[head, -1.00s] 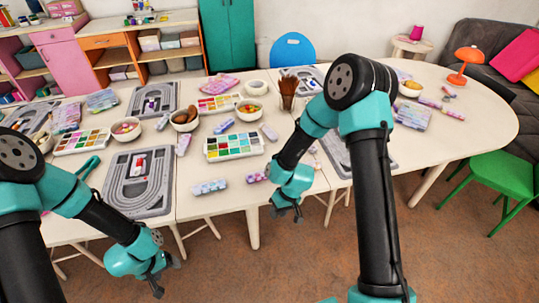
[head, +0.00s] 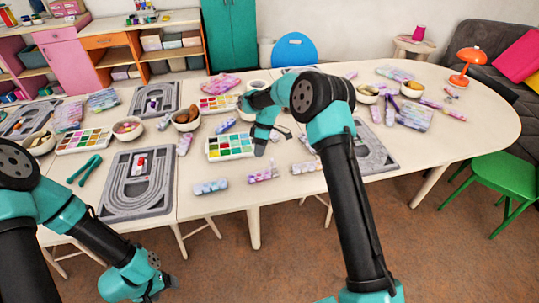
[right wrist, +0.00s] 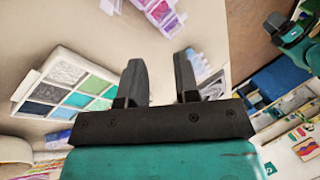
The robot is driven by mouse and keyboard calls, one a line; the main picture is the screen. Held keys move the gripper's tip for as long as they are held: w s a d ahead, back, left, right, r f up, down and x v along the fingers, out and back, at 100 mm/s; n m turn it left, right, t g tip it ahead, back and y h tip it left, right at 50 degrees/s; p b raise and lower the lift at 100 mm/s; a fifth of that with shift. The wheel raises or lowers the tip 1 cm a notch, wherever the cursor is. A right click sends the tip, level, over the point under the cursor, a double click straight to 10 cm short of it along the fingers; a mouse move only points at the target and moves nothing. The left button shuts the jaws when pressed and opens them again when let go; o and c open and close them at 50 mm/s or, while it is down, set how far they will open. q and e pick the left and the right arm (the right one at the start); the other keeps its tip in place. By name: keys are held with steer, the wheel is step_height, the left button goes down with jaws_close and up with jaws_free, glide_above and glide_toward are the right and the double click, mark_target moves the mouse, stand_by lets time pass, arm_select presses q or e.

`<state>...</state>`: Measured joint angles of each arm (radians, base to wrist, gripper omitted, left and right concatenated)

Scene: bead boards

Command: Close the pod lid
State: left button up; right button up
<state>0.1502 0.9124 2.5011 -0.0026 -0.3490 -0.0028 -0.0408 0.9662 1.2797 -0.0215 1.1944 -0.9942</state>
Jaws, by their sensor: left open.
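A pink and purple pod strip (head: 263,175) lies near the table's front edge, right of a blue and lilac pod strip (head: 211,187). Small raised parts show along the pink strip's top, but I cannot tell which lid stands open. A purple and white pod strip also shows at the top of the right wrist view (right wrist: 160,12). My right gripper (head: 272,142) is above the table, behind the pink strip and apart from it. Its fingers are spread and empty in the right wrist view (right wrist: 161,82). My left gripper (head: 165,288) is open, low in front of the table.
A colour palette tray (head: 231,146) stands close left of my right gripper. A grey bead board (head: 137,195) lies to the left and another (head: 378,155) to the right. Bowls and several other strips crowd the back.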

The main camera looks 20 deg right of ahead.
mark_target(272, 164)
steer(key=w+d+r+n+g+h, duration=0.1)
steer(key=w+d+r+n+h, duration=0.2)
steer(key=w+r, duration=0.4)
step_height(272, 164, up, 4)
steer(key=shift+w+d+r+n+g+h, duration=0.3)
steer(key=shift+d+n, duration=0.55)
steer(key=shift+n, duration=0.35)
steer(key=shift+s+f, duration=0.1)
steer(key=shift+f, duration=0.15)
steer(key=x, duration=1.7)
jaws_close()
